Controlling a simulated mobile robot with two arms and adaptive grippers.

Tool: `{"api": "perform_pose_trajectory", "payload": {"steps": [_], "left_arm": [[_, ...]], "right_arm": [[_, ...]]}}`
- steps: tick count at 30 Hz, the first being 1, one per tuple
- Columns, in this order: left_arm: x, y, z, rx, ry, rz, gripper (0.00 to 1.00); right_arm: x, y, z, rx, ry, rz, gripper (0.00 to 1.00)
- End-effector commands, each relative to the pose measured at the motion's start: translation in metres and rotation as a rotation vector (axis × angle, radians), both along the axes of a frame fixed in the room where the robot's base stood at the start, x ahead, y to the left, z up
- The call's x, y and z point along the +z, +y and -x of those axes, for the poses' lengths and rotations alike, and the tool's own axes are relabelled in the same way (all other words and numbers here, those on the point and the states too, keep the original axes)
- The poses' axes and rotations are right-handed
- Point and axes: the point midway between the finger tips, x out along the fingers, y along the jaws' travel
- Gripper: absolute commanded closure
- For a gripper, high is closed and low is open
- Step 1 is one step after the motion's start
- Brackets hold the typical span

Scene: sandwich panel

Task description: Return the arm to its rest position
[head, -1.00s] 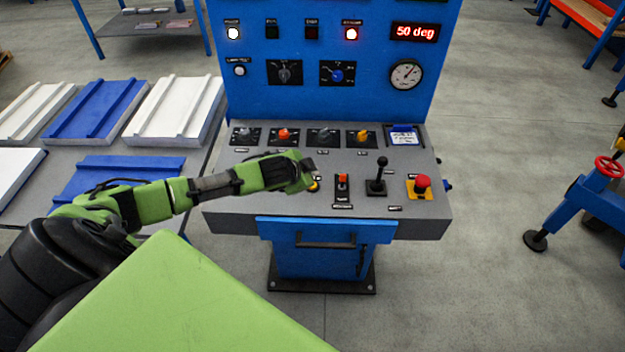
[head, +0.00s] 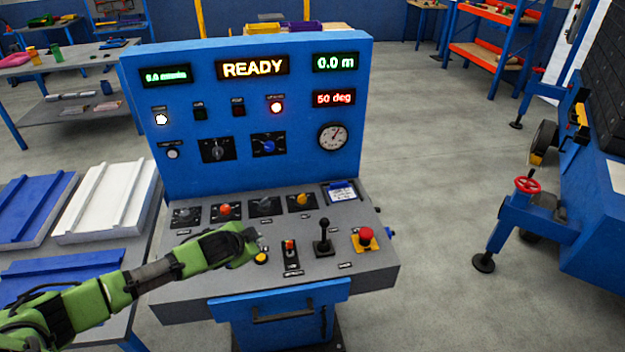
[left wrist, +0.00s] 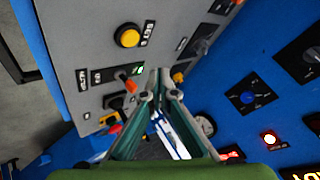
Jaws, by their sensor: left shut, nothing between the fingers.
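My left arm reaches in from the left over the sloped desk of the blue control panel (head: 245,130). My left gripper (head: 256,243) is shut and empty, just above the yellow button (head: 261,258). In the left wrist view, the fingers of my left gripper (left wrist: 160,97) meet at their tips with nothing between them. The yellow button (left wrist: 127,37) stands clear of them at upper left. I cannot tell the exact height of the fingers over the desk. My right gripper is not in view.
Right of my gripper are an orange-tipped switch (head: 290,246), a black joystick (head: 323,238) and a red stop button (head: 366,235). A row of knobs (head: 225,211) lies behind it. The display (head: 252,67) reads READY. White (head: 107,202) and blue panels lie at left.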

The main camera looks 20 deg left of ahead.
Motion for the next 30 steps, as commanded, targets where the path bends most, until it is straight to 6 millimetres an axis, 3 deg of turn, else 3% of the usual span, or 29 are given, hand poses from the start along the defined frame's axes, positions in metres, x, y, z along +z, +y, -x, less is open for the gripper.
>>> {"api": "perform_pose_trajectory", "payload": {"steps": [5, 8, 11, 13, 16, 22, 30], "left_arm": [[-0.005, -0.012, 0.006, -0.006, 0.011, 0.013, 1.0], [-0.017, -0.046, 0.025, -0.02, 0.041, 0.048, 1.0], [-0.031, -0.101, 0.063, -0.029, 0.095, 0.114, 1.0], [-0.035, -0.141, 0.1, -0.018, 0.142, 0.173, 1.0], [-0.031, -0.175, 0.152, 0.035, 0.207, 0.243, 1.0], [-0.019, -0.189, 0.22, 0.152, 0.3, 0.316, 1.0], [-0.005, -0.18, 0.287, 0.304, 0.396, 0.361, 1.0]], "right_arm": [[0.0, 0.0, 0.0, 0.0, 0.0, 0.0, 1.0], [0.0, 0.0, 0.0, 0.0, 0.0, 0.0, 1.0], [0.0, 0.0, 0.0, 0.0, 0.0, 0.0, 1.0], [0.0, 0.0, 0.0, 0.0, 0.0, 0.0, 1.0], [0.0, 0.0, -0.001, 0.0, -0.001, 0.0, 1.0], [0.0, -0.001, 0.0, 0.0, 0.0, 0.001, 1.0], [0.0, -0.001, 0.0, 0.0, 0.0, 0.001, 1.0]]}}
